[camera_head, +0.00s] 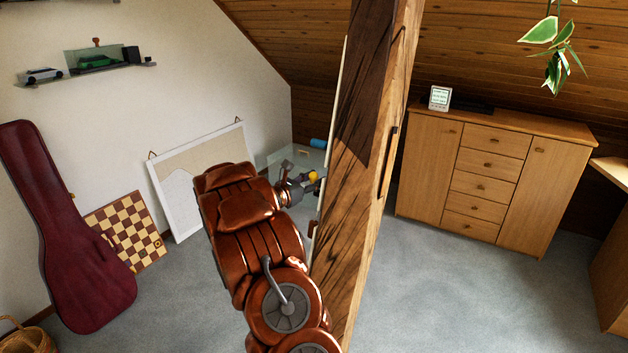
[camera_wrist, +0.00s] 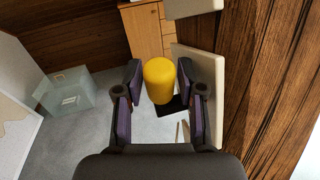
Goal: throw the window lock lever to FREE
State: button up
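A yellow rounded knob (camera_wrist: 160,80), which looks like the lever's grip, stands between the fingers of my gripper (camera_wrist: 160,92) in the wrist view. The fingers are spread, one on each side of it; I cannot tell whether either touches. A dark piece (camera_wrist: 172,106) shows under the knob. In the head view my gripper (camera_head: 306,186) is at the left side of the timber post (camera_head: 352,215), with a bit of the yellow knob (camera_head: 313,176) at its tip. The rest of the lever and any FREE marking cannot be made out.
The timber post also fills the right of the wrist view (camera_wrist: 275,80), close to my gripper. Pale plates (camera_wrist: 200,62) stand beside the knob. A clear box (camera_wrist: 68,92) sits on the floor to the left. A wooden cabinet (camera_head: 487,180) stands to the right, with open carpet before it.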

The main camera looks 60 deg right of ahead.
grip_shut()
dwell(0.3)
